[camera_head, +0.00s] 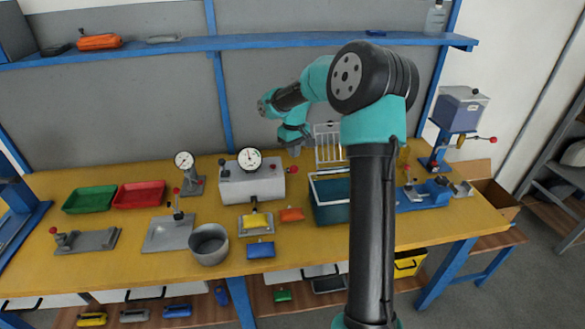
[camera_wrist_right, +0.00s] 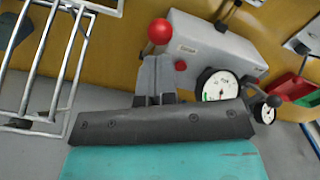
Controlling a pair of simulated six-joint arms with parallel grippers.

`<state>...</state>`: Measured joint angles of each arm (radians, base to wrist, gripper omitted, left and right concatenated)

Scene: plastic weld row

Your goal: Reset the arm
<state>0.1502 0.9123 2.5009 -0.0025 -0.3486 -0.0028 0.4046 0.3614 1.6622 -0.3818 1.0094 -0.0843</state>
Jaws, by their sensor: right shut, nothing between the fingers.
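My right arm rises across the right middle of the head view and bends to the left over the bench. Its gripper (camera_head: 294,151) hangs above the back of the bench, just right of the grey welding machine (camera_head: 252,184) with its round dial. In the right wrist view the gripper (camera_wrist_right: 156,62) has its fingers together with nothing between them. The machine (camera_wrist_right: 215,55) and its red ball knob (camera_wrist_right: 160,31) show beyond the fingertips. My left gripper is not in view.
A white wire rack (camera_head: 328,145) stands right of the gripper, behind a dark teal bin (camera_head: 316,205). Green (camera_head: 90,199) and red (camera_head: 139,195) trays lie on the left. A grey pot (camera_head: 209,244) stands near the front edge. A blue shelf (camera_head: 260,41) runs above.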

